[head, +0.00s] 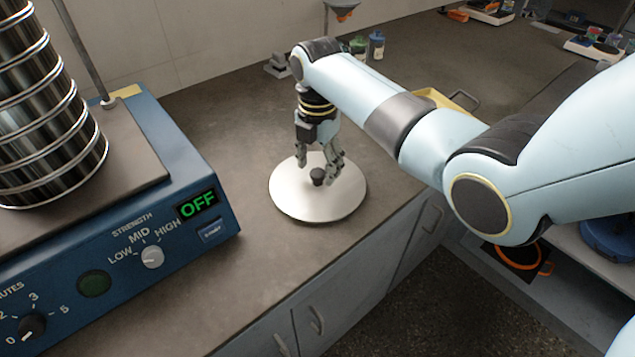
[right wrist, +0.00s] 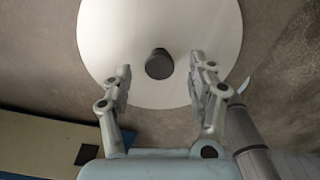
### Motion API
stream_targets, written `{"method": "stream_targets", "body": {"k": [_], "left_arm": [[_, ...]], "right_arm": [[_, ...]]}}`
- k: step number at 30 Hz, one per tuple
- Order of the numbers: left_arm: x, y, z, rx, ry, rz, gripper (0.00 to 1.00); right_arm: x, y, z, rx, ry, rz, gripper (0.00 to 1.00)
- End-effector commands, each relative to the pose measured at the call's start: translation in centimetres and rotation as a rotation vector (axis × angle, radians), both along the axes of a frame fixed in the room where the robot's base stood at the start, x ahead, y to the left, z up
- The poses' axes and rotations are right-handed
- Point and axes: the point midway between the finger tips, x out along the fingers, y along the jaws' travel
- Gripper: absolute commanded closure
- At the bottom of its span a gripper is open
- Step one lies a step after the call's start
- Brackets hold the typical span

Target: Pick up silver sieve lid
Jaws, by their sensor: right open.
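The silver sieve lid (head: 290,198) is a pale round disc lying flat on the dark counter, with a small dark knob (head: 318,176) at its middle. My right gripper (head: 320,172) points down over the lid, its fingers at either side of the knob. In the right wrist view the lid (right wrist: 115,40) fills the upper middle and the knob (right wrist: 159,64) shows between and just beyond the two open fingertips (right wrist: 160,72). A gap shows between each finger and the knob. My left gripper is not in view.
The blue sieve shaker (head: 190,180) with a stack of metal sieves (head: 45,120) stands at the left, its display reading OFF. Small bottles (head: 376,45) and a yellow tray (head: 452,101) lie behind my right arm. The counter's front edge runs close to the lid. Bare counter surrounds it.

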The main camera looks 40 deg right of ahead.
Motion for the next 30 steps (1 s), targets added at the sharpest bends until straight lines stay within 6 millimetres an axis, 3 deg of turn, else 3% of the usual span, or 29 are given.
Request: {"method": "stream_targets", "body": {"k": [4,12,25,30], "left_arm": [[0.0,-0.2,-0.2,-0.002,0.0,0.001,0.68],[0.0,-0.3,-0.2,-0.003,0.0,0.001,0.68],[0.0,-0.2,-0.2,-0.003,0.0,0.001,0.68],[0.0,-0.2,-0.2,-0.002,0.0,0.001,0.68]], "right_arm": [[0.0,0.0,-1.9,0.001,0.0,0.0,0.42],[0.0,0.0,-2.2,0.0,-0.002,0.0,0.42],[0.0,0.0,-2.2,0.0,-0.001,0.0,0.98],[0.0,0.0,-2.2,0.0,-0.002,0.0,1.0]]}}
